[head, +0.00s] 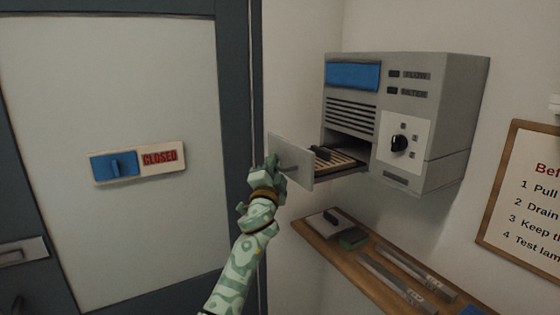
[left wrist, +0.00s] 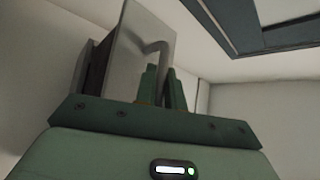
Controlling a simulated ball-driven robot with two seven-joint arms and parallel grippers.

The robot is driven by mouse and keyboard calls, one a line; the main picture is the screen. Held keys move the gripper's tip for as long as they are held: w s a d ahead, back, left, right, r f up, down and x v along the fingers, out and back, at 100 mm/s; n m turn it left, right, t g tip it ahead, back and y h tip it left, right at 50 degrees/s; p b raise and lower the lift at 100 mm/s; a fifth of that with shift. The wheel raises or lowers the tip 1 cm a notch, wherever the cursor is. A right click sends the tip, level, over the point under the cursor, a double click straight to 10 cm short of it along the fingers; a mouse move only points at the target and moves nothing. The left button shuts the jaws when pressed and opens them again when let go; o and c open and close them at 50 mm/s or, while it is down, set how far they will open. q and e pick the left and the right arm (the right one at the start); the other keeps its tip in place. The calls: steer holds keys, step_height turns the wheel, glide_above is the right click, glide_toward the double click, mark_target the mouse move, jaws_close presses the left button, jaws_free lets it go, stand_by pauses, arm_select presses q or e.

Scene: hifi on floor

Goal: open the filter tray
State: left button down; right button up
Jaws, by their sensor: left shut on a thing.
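The filter tray (head: 340,161) is drawn out of the lower front of a grey wall unit (head: 450,110). Its flat front panel (head: 292,158) stands well forward of the unit, and a brown slatted insert shows behind it. My left gripper (head: 276,170) is shut on the tray's handle at the front panel. In the left wrist view the green fingers (left wrist: 163,88) are at the curved handle (left wrist: 152,48) on the grey panel (left wrist: 137,60). The fingers partly hide the handle. My right gripper is in neither view.
A wooden shelf (head: 345,262) below the unit holds a pad, a green-and-dark block and metal strips. The unit has a black knob (head: 399,143). A door (head: 130,230) with a blue slider and CLOSED sign (head: 160,158) is at left. A framed notice (head: 510,240) hangs at right.

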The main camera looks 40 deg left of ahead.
arm_select(q)
steer(key=shift+s+a, duration=0.1)
steer(key=shift+s, duration=0.15)
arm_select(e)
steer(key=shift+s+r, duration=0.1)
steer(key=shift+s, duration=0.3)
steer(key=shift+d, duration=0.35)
arm_select(q)
steer(key=c, duration=1.8)
jaws_free()
steer(key=shift+o, duration=0.2)
